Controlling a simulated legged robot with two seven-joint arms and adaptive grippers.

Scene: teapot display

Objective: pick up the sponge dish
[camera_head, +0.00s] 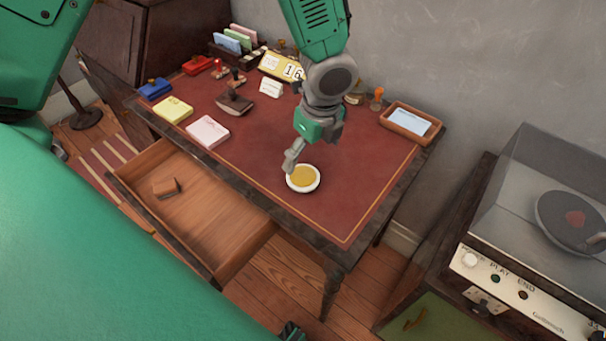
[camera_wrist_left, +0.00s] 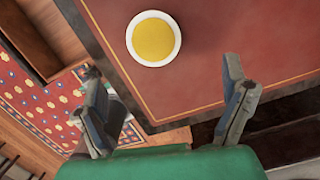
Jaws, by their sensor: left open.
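The sponge dish (camera_head: 303,179) is a small round white dish with a yellow sponge filling it. It sits flat on the red desk top near the front edge. In the left wrist view the dish (camera_wrist_left: 153,38) shows above and between the fingers, apart from both. My left gripper (camera_head: 291,166) is just above the dish's left rim in the head view; I cannot tell whether it touches. The left wrist view shows the gripper (camera_wrist_left: 165,100) open and empty, its two fingers wide apart.
The desk (camera_head: 330,215) has an open drawer (camera_head: 215,215) at its front left with a small brown block. A pink notepad (camera_head: 208,132), a brown blotter (camera_head: 235,101) and a tray (camera_head: 408,122) stand farther back. A record player (camera_head: 530,255) is at right. Desk room right of the dish is clear.

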